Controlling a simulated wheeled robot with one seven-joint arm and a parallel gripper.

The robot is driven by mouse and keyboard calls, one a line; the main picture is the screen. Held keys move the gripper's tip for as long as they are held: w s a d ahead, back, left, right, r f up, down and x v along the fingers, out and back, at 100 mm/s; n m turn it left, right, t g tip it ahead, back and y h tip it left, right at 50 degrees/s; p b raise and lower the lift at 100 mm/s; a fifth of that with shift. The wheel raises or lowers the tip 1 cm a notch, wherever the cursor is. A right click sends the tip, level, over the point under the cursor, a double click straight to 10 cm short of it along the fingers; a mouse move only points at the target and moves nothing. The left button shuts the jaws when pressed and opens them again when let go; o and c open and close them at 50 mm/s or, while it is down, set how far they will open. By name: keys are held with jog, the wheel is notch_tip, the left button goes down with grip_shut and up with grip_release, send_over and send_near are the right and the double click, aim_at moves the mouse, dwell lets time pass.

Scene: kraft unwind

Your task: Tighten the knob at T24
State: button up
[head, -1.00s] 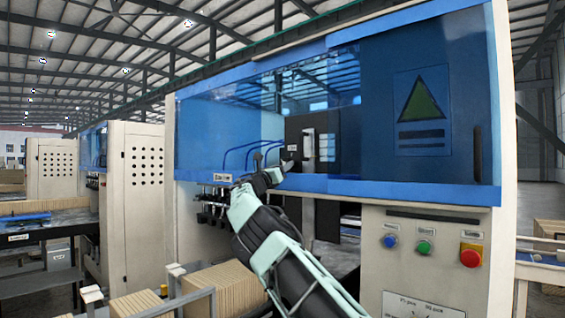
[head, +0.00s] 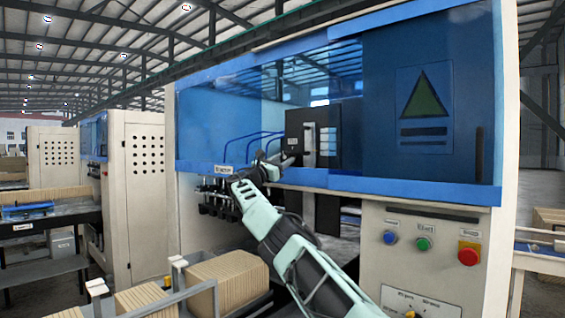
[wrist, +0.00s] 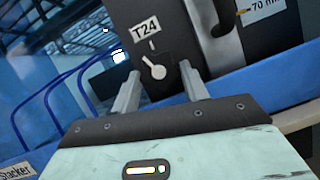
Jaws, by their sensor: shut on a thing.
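The T24 label (wrist: 145,28) is on a dark panel, with a short mark under it. Below the label is a small pale round knob (wrist: 157,71) with a pointer that leans up and left, to the left of the mark. The knob is too small to make out there.
A dark handle (wrist: 222,20) is right of the knob. Blue hoses (wrist: 48,105) curve at the left. A blue guard (head: 420,95) covers the machine's upper right. Below it are blue, green and red buttons (head: 424,244). Stacked cardboard (head: 228,280) stands below my arm.

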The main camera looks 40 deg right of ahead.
jog(key=shift+a, duration=0.15)
jog(key=o, duration=0.6)
jog(key=shift+o, duration=0.5)
jog(key=shift+a, duration=0.1)
jog(key=shift+a+f+b, duration=0.25)
jog(key=shift+f+b, duration=0.1)
jog(key=shift+b, duration=0.4)
jog(key=b+v, duration=1.3)
jog(key=v, duration=0.3)
jog(key=shift+a+b, duration=0.35)
jog(key=shift+r, duration=0.1)
